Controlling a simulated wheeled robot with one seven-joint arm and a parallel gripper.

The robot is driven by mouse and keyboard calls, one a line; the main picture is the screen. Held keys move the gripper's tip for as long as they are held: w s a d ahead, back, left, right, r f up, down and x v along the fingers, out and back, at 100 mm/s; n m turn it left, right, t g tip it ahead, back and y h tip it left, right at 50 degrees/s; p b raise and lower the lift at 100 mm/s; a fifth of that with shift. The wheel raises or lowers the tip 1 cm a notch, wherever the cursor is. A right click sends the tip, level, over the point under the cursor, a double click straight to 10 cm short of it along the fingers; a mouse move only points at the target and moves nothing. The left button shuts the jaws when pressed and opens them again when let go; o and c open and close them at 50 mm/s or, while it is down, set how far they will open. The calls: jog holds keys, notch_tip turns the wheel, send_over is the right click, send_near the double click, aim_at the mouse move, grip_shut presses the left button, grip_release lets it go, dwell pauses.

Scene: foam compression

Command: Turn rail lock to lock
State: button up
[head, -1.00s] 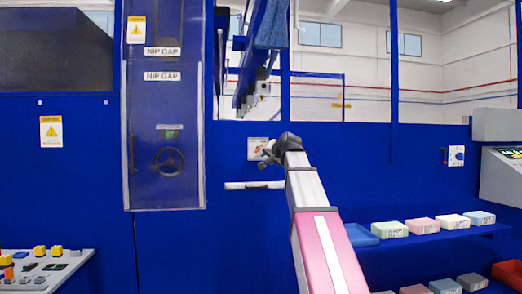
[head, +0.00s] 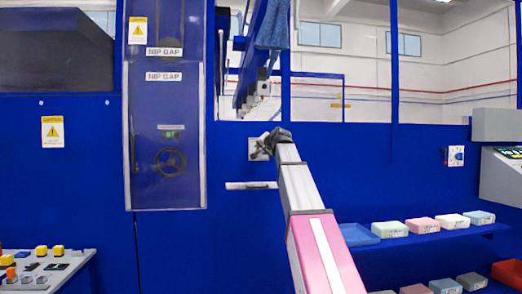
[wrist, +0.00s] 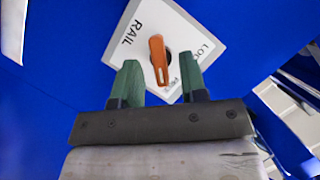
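The rail lock is a white square plate (wrist: 128,48) on the blue panel, lettered RAIL, with part of a second word starting LOC at the right. An orange lever (wrist: 157,52) sits on a dark round pivot in the plate. Smaller lettering beside the lever's lower end is partly hidden. My gripper (wrist: 156,66) is open, its two green fingers either side of the lever with visible gaps. I cannot tell how deep the fingertips reach. In the head view the plate (head: 252,141) is partly covered by my gripper (head: 259,148).
A white horizontal handle (head: 250,185) is just below the plate. A clear nip gap cover (head: 165,120) with a handwheel is to the left. A shelf of foam blocks (head: 423,225) juts out at the lower right.

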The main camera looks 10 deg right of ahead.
jog(key=shift+w+a+f, duration=0.15)
jog(key=shift+w+a, duration=0.05)
jog(key=shift+w, duration=0.35)
grip_shut()
